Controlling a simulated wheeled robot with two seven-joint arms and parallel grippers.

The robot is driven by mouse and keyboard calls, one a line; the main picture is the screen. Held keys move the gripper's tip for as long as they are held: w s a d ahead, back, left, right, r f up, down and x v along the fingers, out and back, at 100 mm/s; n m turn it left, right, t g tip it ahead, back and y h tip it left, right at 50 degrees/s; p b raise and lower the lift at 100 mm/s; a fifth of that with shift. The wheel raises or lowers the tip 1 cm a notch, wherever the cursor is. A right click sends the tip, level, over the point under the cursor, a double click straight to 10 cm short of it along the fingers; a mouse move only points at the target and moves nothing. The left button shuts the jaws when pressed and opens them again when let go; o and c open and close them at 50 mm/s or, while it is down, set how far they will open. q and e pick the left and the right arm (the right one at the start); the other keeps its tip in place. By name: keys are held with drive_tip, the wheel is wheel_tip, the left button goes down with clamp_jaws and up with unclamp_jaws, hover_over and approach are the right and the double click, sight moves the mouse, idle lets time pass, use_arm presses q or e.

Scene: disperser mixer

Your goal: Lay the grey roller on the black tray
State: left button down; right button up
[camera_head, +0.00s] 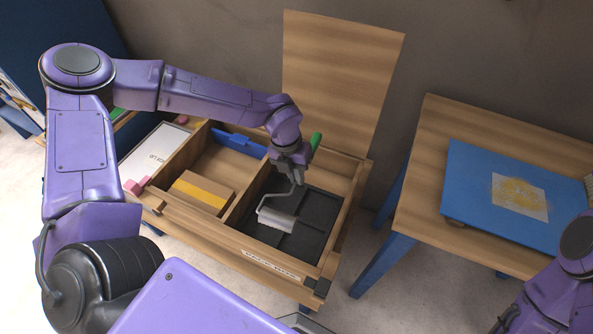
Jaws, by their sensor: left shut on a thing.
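The grey roller (276,220) has a pale grey cylinder, a thin bent wire frame and a green handle (315,141). My left gripper (297,178) is shut on the roller near its handle, with the cylinder hanging low over the black tray (309,244). The black tray lies in the right compartment of the wooden box. I cannot tell whether the cylinder touches the tray. My right arm shows at the lower right, but its gripper fingers are not clearly visible.
The wooden box (243,257) has an upright lid (340,75) behind it. Its middle compartment holds a yellow-banded block (200,194) and a blue item (238,143). A table to the right bears a blue board (470,205).

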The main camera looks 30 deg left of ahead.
use_arm(q)
drive_tip(key=shift+w, duration=0.1)
drive_tip(key=shift+w+r, duration=0.15)
drive_tip(key=shift+w, duration=0.15)
wheel_tip(320, 180, down, 14)
drive_tip(key=b, duration=0.9)
drive_tip(key=shift+f+b, duration=0.9)
drive_tip(key=shift+f, duration=0.2)
drive_tip(key=c, duration=1.7)
unclamp_jaws()
drive_tip(key=o, duration=0.5)
drive_tip(key=shift+s, duration=0.1)
